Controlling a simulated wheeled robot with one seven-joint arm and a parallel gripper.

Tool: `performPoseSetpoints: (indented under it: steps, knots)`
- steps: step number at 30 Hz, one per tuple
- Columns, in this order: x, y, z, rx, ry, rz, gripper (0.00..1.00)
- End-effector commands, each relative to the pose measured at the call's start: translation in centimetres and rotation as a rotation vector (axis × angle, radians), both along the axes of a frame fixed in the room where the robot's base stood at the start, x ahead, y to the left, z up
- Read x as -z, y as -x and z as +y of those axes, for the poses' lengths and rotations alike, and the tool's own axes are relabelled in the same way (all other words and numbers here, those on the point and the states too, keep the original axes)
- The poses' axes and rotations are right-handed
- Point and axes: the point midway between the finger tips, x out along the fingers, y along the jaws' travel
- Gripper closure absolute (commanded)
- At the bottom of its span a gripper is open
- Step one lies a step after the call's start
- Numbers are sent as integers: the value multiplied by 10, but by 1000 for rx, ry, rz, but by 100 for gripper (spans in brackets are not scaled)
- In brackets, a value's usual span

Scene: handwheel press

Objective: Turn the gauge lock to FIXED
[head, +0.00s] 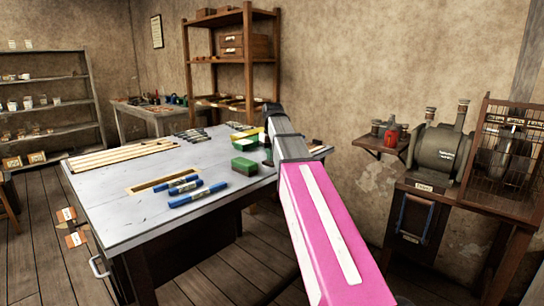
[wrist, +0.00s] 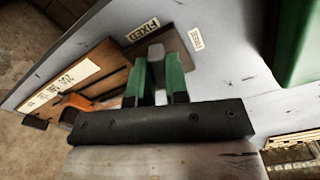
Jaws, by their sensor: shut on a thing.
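The gauge lock shows in the wrist view as a small grey knob (wrist: 157,53) on a dark brown plate (wrist: 172,37). A FIXED label (wrist: 142,28) lies at the plate's upper left. A second small label (wrist: 196,39), too blurred to read surely, lies to its right. My gripper (wrist: 158,65), with green fingers, is shut on the knob, one finger on each side. I cannot tell which label the knob points to. In the head view my gripper (head: 271,117) is at the far right of the grey table (head: 120,212); the lock is hidden there behind my arm.
A wooden board with a paper label (wrist: 72,83) and an orange piece (wrist: 95,103) lie left of my gripper in the wrist view. Green blocks (head: 244,166) and blue markers (head: 198,194) lie on the table. A grinder-like machine (head: 438,150) stands at right.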

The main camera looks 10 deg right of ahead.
Motion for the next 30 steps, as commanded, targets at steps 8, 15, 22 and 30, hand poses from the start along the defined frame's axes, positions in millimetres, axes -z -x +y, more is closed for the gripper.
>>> performPoseSetpoints:
  steps: [8, 15, 22, 30]
  knots:
    - [0, -1, -2, -208, 0, 0, 100]
    - [0, -1, -2, -318, 0, 0, 100]
    - [0, -1, -3, -362, 0, 0, 100]
    - [0, -2, -3, -370, 0, 0, 100]
